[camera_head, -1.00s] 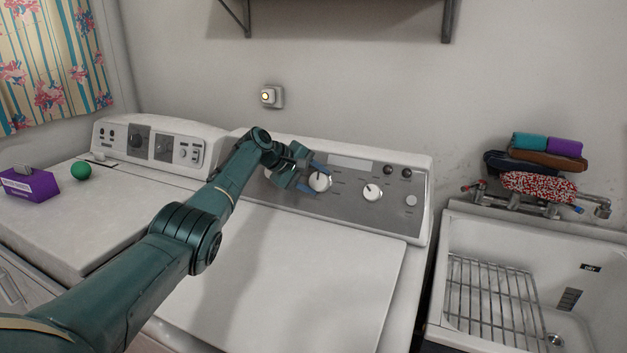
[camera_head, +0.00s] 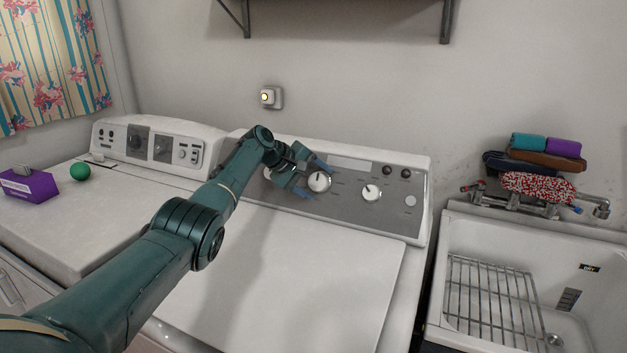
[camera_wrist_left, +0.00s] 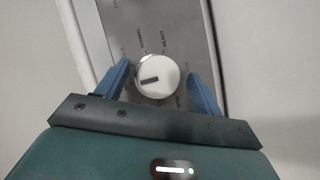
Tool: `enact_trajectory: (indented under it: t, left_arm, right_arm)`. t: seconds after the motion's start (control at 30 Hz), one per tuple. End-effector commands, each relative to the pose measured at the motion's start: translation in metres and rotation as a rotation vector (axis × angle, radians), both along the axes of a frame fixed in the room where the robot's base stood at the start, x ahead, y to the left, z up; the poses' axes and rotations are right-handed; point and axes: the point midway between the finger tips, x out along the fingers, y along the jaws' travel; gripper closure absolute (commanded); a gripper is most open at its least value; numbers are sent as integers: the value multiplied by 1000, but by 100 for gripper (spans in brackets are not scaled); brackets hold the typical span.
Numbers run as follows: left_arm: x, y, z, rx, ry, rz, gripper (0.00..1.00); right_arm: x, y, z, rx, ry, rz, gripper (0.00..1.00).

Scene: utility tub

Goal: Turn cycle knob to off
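A round white knob (camera_head: 319,182) with a dark pointer mark sits on the grey control panel (camera_head: 345,185) of the near washer-type machine. In the left wrist view the knob (camera_wrist_left: 157,76) shows face-on, its dark mark pointing toward the left. The labels around it are too small to read surely. My left gripper (camera_head: 314,178) is open, with its blue fingers on either side of this knob. In the left wrist view the fingers (camera_wrist_left: 158,70) flank the knob, with a visible gap on each side. A second white knob (camera_head: 371,192) is to the right. My right gripper is out of view.
Two small dark round controls (camera_head: 396,172) and a pale round button (camera_head: 410,200) are farther right on the panel. A sink (camera_head: 590,240) is at right.

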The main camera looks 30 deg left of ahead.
Motion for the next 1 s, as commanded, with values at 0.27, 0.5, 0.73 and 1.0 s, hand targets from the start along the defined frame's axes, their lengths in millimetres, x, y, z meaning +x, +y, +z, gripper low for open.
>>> enact_trajectory:
  t: [0.27, 0.5, 0.73, 1.0]
  left_arm:
    - [0, 1, 2, -1, -3, 1, 31]
    - [-8, 7, 11, 0, -5, 1, 31]
    - [-31, 22, 34, 3, -7, 2, 31]
    - [-66, 43, 69, 2, -5, 2, 31]
  right_arm:
    - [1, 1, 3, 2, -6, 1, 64]
    - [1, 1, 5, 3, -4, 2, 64]
    - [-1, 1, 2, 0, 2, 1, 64]
    - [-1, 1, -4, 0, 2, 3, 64]
